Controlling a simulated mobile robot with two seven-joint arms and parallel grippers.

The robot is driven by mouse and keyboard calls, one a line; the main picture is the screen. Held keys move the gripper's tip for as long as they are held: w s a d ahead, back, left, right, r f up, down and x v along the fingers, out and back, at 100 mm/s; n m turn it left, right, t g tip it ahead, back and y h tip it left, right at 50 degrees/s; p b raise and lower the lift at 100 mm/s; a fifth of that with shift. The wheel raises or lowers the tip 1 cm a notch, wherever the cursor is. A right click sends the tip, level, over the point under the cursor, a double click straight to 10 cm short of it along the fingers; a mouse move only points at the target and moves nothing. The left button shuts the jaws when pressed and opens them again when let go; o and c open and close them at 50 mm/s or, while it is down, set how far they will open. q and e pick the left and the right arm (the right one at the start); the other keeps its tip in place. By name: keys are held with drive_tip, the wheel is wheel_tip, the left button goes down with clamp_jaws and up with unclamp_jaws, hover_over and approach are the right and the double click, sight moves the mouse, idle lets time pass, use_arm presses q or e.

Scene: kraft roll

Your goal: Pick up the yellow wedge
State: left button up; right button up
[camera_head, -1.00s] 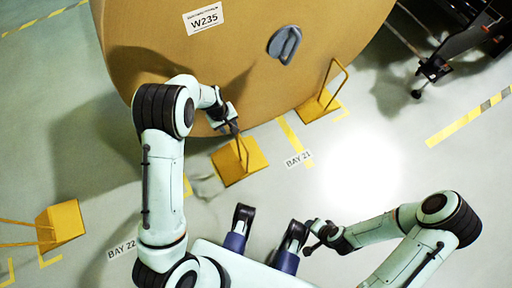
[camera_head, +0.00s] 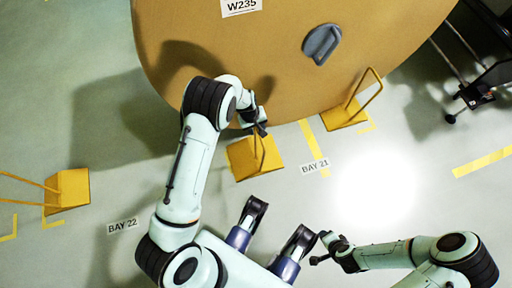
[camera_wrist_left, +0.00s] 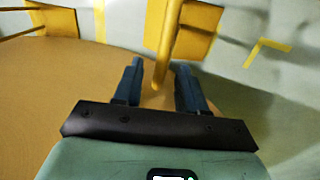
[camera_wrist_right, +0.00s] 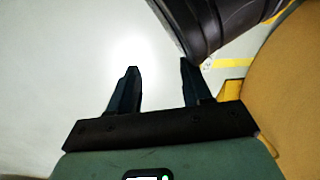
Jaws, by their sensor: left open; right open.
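A yellow wedge (camera_head: 255,155) with an upright loop handle lies on the floor at the near edge of the big brown roll (camera_head: 240,75). My left gripper (camera_head: 261,130) is open just above this handle. In the left wrist view the handle (camera_wrist_left: 165,50) reaches between the two open fingers (camera_wrist_left: 158,68), with the wedge plate (camera_wrist_left: 192,25) beyond; I cannot tell whether they touch. A second yellow wedge (camera_head: 345,114) stands at the roll's right edge, and a third (camera_head: 70,190) at the far left. My right gripper (camera_head: 320,248) is open and empty, away from the wedges.
Floor labels BAY 21 (camera_head: 315,166) and BAY 22 (camera_head: 123,226) lie beside yellow tape marks. A dark wheeled frame (camera_head: 480,85) stands at the upper right. The floor right of centre is bare and brightly lit. The roll blocks the space behind the wedges.

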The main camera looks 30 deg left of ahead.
use_arm(q)
drive_tip(key=f, duration=0.2)
drive_tip(key=shift+w+d+f+b, duration=0.2)
drive_tip(key=shift+f+b, duration=0.1)
drive_tip(key=shift+f, duration=0.05)
drive_tip(key=shift+r, duration=0.1)
clamp_jaws()
use_arm(e)
drive_tip(key=shift+s+d+f+g, duration=0.15)
drive_tip(key=shift+s+f+g, duration=0.15)
drive_tip(key=shift+s+f, duration=0.65)
use_arm(q)
drive_tip(key=shift+w+r, duration=0.1)
